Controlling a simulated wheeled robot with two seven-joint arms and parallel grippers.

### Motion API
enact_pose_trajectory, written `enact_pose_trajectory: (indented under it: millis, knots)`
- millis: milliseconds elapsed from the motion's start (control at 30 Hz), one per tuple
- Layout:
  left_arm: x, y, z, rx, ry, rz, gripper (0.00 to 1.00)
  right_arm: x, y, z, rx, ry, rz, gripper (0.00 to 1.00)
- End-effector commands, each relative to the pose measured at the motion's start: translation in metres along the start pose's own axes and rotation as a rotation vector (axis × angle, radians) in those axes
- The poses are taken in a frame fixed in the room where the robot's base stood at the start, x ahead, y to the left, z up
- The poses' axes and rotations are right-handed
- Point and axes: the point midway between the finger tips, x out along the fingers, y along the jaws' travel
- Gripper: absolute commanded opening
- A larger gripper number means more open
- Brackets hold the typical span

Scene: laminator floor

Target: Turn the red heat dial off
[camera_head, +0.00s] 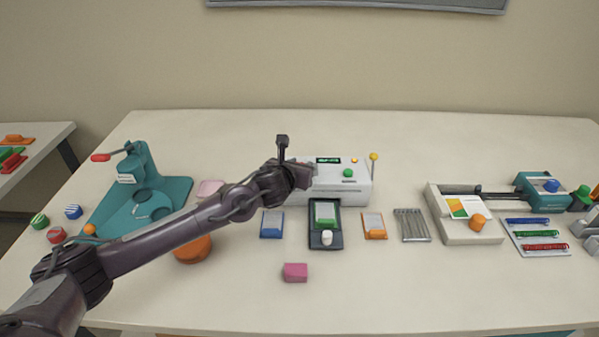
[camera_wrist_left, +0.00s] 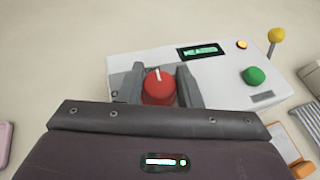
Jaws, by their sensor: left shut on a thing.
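The red heat dial (camera_wrist_left: 159,88) sits on the left end of the white laminator (camera_wrist_left: 215,88) in the left wrist view. It has a white pointer mark on its top, pointing to the far side and slightly left. My left gripper (camera_wrist_left: 160,86) is shut on the dial, one finger on each side. In the head view the laminator (camera_head: 345,188) stands mid-table, and my left gripper (camera_head: 302,176) covers its left end and hides the dial. The laminator's display (camera_wrist_left: 201,51) is lit with green text that I cannot read surely. My right gripper is not in view.
The laminator also has a green button (camera_wrist_left: 254,76), a small orange light (camera_wrist_left: 242,44) and a yellow-knobbed lever (camera_head: 374,157). A teal press (camera_head: 139,165) stands at left. Small trays lie in front, and a trimmer (camera_head: 458,231) stands at right. The front table is mostly clear.

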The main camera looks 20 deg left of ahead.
Motion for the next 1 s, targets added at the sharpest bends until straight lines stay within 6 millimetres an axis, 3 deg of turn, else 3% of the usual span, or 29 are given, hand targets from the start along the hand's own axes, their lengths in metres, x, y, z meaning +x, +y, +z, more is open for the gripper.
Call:
enact_pose_trajectory:
  millis: [33, 100, 500, 600, 733, 1000]
  knots:
    - [0.003, -0.002, -0.005, -0.018, -0.004, 0.039, 0.09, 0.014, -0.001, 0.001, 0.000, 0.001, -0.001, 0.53]
    - [0.003, -0.003, -0.005, -0.044, -0.005, 0.100, 0.09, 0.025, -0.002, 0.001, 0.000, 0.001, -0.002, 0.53]
    - [0.003, -0.003, -0.002, -0.188, -0.007, 0.451, 0.09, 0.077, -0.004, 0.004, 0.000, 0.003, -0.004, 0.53]
    - [0.002, -0.002, -0.001, -0.224, -0.005, 0.541, 0.09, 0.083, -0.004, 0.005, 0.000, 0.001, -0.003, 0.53]
    - [0.001, -0.003, 0.000, -0.270, -0.003, 0.653, 0.09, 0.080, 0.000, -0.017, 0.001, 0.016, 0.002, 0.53]
    - [0.000, -0.002, 0.002, -0.354, 0.000, 0.857, 0.08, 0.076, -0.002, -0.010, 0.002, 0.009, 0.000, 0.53]
